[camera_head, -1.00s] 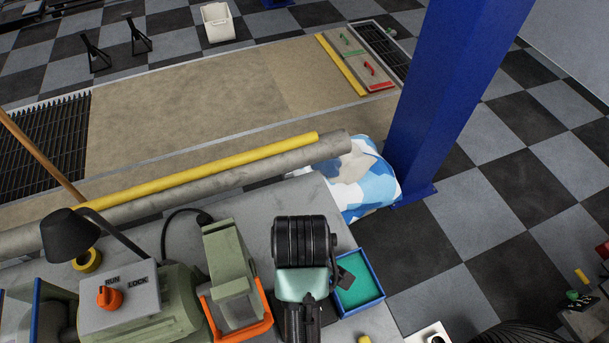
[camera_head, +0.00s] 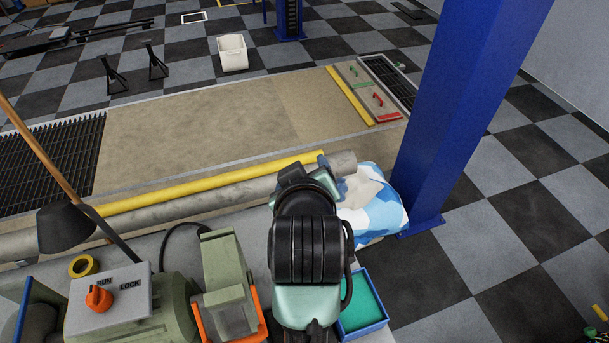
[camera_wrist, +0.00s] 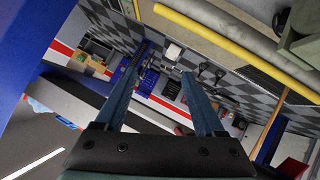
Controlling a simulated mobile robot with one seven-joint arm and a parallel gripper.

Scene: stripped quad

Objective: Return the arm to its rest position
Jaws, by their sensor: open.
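My gripper (camera_wrist: 165,62) shows in the wrist view as two blue fingers standing well apart, with nothing between them. That view is tilted, looking out across the checkered floor. In the head view my arm (camera_head: 306,245) rises over the workbench, its black and pale green links in front. Its far end is near the end of the grey pipe, partly hidden behind the black joint; the fingers cannot be made out there. No held object is visible.
A green bench machine (camera_head: 225,270) and its switch box (camera_head: 108,300) stand left of my arm. A blue-rimmed tray (camera_head: 384,322) lies right of it. Yellow (camera_head: 215,184) and grey (camera_head: 215,200) pipes run behind. A blue post (camera_head: 455,110) stands at right.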

